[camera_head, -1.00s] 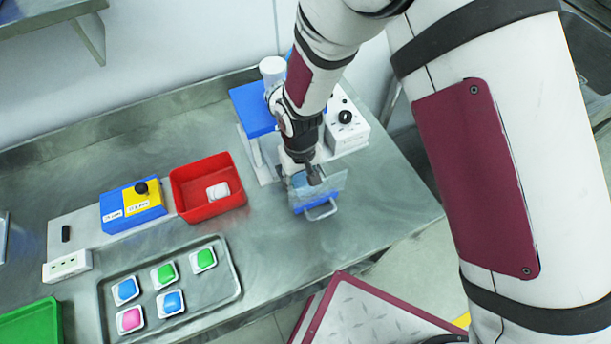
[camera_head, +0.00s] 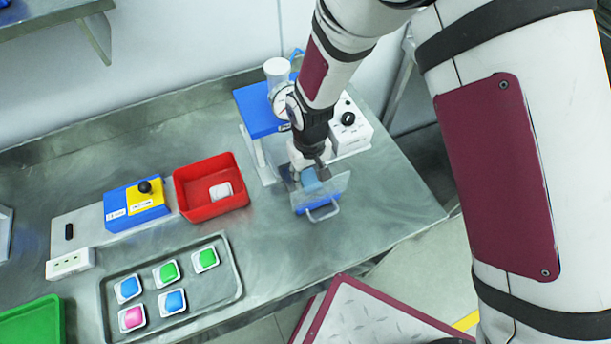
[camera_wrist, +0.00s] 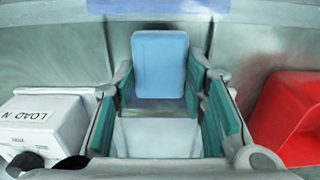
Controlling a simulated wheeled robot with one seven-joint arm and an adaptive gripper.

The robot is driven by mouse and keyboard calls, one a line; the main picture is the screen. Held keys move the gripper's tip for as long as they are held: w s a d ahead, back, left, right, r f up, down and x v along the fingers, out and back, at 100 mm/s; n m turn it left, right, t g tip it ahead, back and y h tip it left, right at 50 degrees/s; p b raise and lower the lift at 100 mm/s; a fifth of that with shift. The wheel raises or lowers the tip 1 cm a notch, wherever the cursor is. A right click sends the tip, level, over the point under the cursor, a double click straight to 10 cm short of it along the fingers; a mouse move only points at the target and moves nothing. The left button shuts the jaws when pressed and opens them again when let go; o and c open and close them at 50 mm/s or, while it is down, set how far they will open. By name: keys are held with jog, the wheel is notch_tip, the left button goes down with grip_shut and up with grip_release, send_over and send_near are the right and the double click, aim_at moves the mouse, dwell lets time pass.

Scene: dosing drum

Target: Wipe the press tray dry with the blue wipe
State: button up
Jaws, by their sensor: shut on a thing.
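My gripper (camera_head: 317,170) reaches down at the front of the press in the head view. The light blue wipe (camera_head: 313,182) shows at its fingertips. In the wrist view, the green-padded fingers of my gripper (camera_wrist: 160,88) stand on both sides of the wipe (camera_wrist: 160,62), a rounded blue block, and are shut on it. The press tray (camera_head: 317,207), blue with a metal handle, sticks out at the press front, beside and below a clear panel (camera_head: 335,186). The gripper and panel partly hide the tray. I cannot tell whether the wipe touches it.
The press (camera_head: 262,108) has a white control box (camera_head: 350,128) at its right; the box also shows in the wrist view (camera_wrist: 42,128). A red bin (camera_head: 208,205) with a white piece stands left. A metal tray (camera_head: 222,290) holds several coloured pods.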

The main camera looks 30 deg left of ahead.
notch_tip(320, 180, up, 16)
jog(key=w+a+p, duration=0.1)
jog(key=p, duration=0.2)
jog(key=shift+w+a, duration=0.15)
jog(key=shift+a, duration=0.1)
dwell(0.8)
jog(key=w+d+f+m+b, duration=0.3)
jog(key=w+d+m, duration=0.2)
jog(key=w+d, duration=1.05)
jog(key=w+d+f+m+b, duration=0.1)
jog(key=w+d, duration=0.4)
jog(key=d, duration=0.7)
jog(key=w+d+f+m+b, duration=0.2)
jog(key=w+d+f+m, duration=0.1)
jog(key=d, duration=0.8)
jog(key=shift+w+d+m, duration=0.35)
jog(key=shift+w+m, duration=0.25)
jog(key=shift+w, duration=0.5)
jog(key=shift+a, duration=0.1)
